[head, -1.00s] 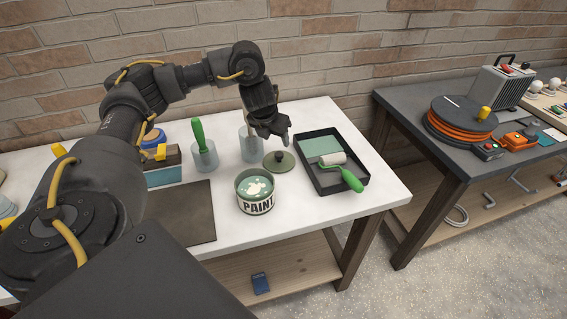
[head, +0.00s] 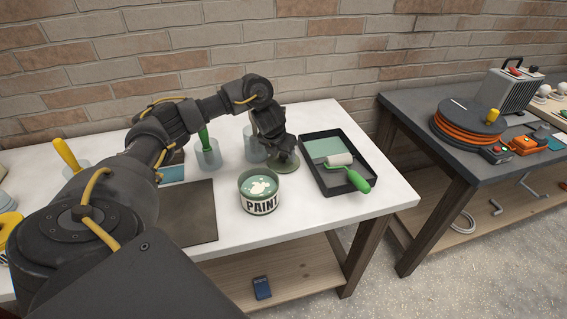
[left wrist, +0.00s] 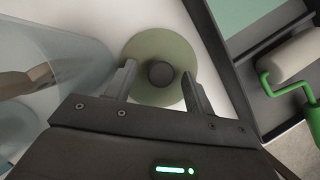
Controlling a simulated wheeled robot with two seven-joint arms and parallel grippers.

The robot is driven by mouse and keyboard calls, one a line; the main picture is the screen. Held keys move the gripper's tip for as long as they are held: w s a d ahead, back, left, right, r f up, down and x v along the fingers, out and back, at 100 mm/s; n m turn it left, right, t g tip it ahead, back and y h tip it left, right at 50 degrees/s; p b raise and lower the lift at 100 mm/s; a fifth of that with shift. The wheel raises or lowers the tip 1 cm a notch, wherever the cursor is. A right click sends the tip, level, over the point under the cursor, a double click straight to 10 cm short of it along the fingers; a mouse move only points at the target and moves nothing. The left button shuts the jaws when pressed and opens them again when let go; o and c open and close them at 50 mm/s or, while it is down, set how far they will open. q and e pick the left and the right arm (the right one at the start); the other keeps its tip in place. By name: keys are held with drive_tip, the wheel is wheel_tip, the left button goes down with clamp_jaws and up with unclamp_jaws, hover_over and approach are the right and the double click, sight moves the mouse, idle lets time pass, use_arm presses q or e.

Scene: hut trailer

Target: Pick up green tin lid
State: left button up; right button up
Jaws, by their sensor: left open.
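The green tin lid (head: 284,164) lies flat on the white table behind the paint tin (head: 260,192). In the left wrist view the lid (left wrist: 158,47) is a round green disc with a dark round knob (left wrist: 160,73) at its middle. My left gripper (head: 281,150) points down over the lid and hides part of it in the head view. In the left wrist view my left gripper (left wrist: 160,80) is open, with one finger on each side of the knob and gaps to both. I cannot tell if the fingertips touch the lid. My right gripper is not in view.
A black paint tray (head: 317,178) with a green-handled roller (head: 357,180) stands right of the lid. Clear pots (head: 254,146) stand close on its left, one holding a green-handled tool (head: 204,139). A brick wall (head: 330,60) is behind. A dark bench (head: 440,152) stands at right.

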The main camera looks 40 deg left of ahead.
use_arm(q)
drive_tip(key=shift+w+f, duration=0.15)
drive_tip(key=shift+f, duration=0.15)
drive_tip(key=shift+r, duration=0.1)
drive_tip(key=c, duration=1)
drive_tip(key=shift+r, duration=0.1)
